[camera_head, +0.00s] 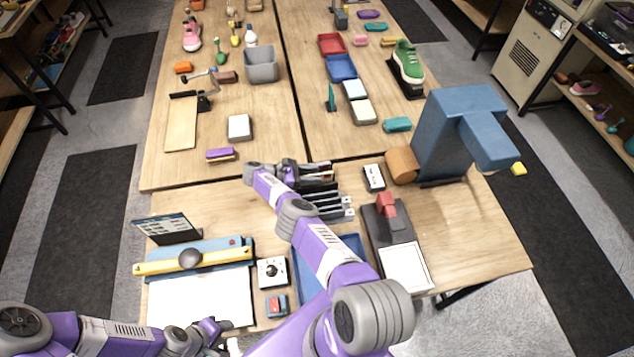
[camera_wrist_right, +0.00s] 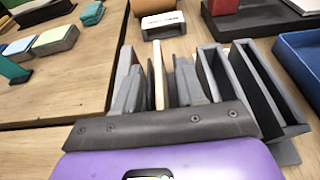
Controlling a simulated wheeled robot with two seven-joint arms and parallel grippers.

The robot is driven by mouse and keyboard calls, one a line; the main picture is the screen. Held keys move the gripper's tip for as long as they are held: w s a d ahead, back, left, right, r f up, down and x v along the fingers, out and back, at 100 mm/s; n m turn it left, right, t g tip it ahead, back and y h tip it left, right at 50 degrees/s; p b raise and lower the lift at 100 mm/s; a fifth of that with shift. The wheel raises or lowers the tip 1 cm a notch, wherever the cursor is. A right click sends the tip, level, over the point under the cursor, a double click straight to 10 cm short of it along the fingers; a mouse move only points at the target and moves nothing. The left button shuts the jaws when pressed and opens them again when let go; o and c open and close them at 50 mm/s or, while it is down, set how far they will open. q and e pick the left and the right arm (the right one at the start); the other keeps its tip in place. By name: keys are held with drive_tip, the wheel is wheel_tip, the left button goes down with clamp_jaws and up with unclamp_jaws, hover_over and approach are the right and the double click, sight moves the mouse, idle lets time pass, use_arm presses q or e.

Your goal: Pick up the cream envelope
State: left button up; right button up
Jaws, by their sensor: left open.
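The cream envelope (camera_wrist_right: 158,78) stands upright, seen edge-on, in a dark grey slotted rack (camera_wrist_right: 212,65). In the head view the rack (camera_head: 330,207) stands at the middle of the near table. My right gripper (camera_wrist_right: 160,90) reaches into the rack, with one finger on each side of the envelope. Narrow gaps and thin grey dividers show between fingers and envelope, so it looks open around it. In the head view my right gripper (camera_head: 318,170) is at the rack's far end. My left gripper (camera_head: 222,332) is open and empty near the table's front edge.
A blue tray (camera_head: 345,250) lies partly under my right arm. A black-and-white device (camera_head: 374,178) and a large blue machine (camera_head: 445,135) stand right of the rack. A paper trimmer (camera_head: 195,258) and small boxes are at the left.

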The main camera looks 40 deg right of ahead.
drive_tip(key=shift+w+f, duration=0.1)
drive_tip(key=shift+w, duration=0.05)
drive_tip(key=c, duration=0.3)
clamp_jaws()
